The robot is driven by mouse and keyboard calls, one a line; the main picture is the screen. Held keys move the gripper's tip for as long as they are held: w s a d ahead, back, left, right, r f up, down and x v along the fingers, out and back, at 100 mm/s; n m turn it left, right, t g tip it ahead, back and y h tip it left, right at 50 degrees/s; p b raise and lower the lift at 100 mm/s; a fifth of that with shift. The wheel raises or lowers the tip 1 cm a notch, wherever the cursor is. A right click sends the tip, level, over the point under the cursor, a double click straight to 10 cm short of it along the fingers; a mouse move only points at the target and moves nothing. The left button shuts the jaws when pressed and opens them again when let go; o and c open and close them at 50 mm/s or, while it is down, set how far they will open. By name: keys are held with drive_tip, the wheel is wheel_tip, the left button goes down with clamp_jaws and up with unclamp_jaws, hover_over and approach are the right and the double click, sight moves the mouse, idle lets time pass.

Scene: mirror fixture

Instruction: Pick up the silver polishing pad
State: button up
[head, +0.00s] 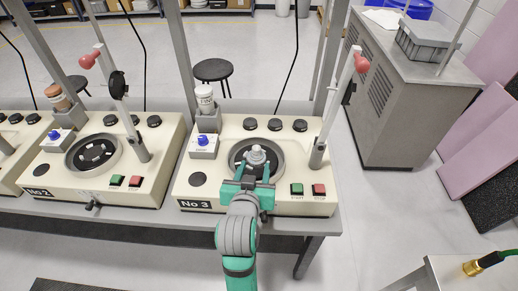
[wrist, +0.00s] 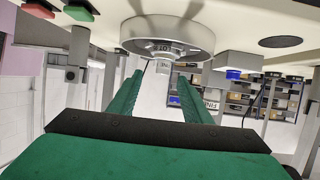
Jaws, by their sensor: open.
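The silver polishing pad (head: 257,155) sits in the middle of the dark round dish (head: 236,150) on the No 3 machine. My gripper (head: 253,170) is open, its two teal fingers spread at the near side of the pad, one toward each side. In the wrist view, which is upside down, a grey round body with a smaller marked part (wrist: 165,48) lies beyond the fingertips, in line with the gap between them. I see no clear contact between the fingers and the pad.
The No 3 machine (head: 185,184) has a lever with a red knob (head: 361,65) at right, a white bottle (head: 205,98) at back left, and green and red buttons at front right. The No 2 machine (head: 60,184) stands to the left. A grey cabinet (head: 400,110) is at right.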

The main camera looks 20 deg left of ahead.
sight(256, 151)
drive_tip(key=shift+w+a+r, duration=0.2)
drive_tip(key=shift+a+r, duration=0.05)
drive_tip(key=shift+r, duration=0.1)
drive_tip(key=x, duration=0.5)
drive_tip(key=shift+w, duration=0.4)
drive_tip(key=shift+a+x, duration=0.15)
drive_tip(key=shift+x, duration=1.15)
drive_tip(key=shift+a+x, duration=0.15)
drive_tip(key=shift+x, duration=1.15)
drive_tip(key=shift+s+d+f, duration=0.15)
drive_tip(key=c, duration=1.1)
clamp_jaws()
drive_tip(key=shift+r, duration=0.2)
